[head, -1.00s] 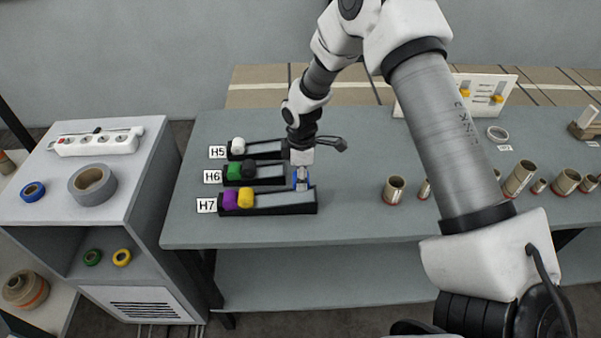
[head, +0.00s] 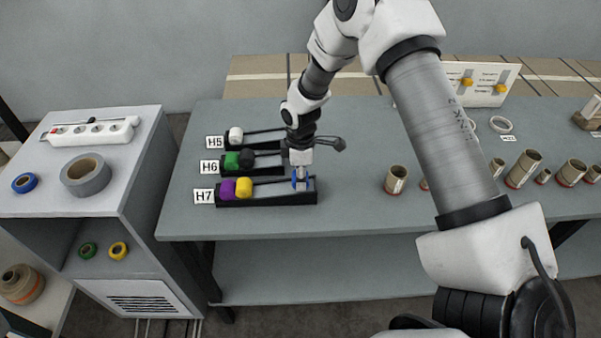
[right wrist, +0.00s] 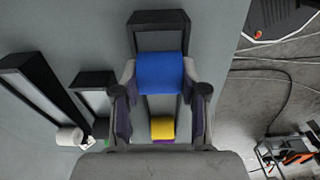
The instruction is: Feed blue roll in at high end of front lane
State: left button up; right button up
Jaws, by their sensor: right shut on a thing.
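The blue roll (right wrist: 160,73) is clasped between the two fingers of my right gripper (right wrist: 161,92). In the head view my right gripper (head: 301,183) is at the right end of the front lane (head: 268,199), labelled H7, with slivers of the blue roll (head: 294,182) showing beside the fingers. The roll is over or in that end; I cannot tell if it touches the lane floor. A purple roll (head: 227,188) and a yellow roll (head: 244,187) sit at the lane's left end. My left gripper is not in view.
Behind are lane H6 (head: 268,171) with green and black rolls, and lane H5 (head: 262,138) with a white roll. Several cardboard tubes (head: 396,180) stand to the right. The table between lanes and tubes is clear.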

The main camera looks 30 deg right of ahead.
jog(key=shift+f, duration=0.2)
jog(key=o, duration=1.1)
jog(key=shift+o, duration=0.5)
jog(key=shift+o, duration=1.3)
notch_tip(320, 180, up, 9)
jog(key=p, duration=0.7)
jog(key=shift+f, duration=0.15)
jog(key=shift+f, duration=0.1)
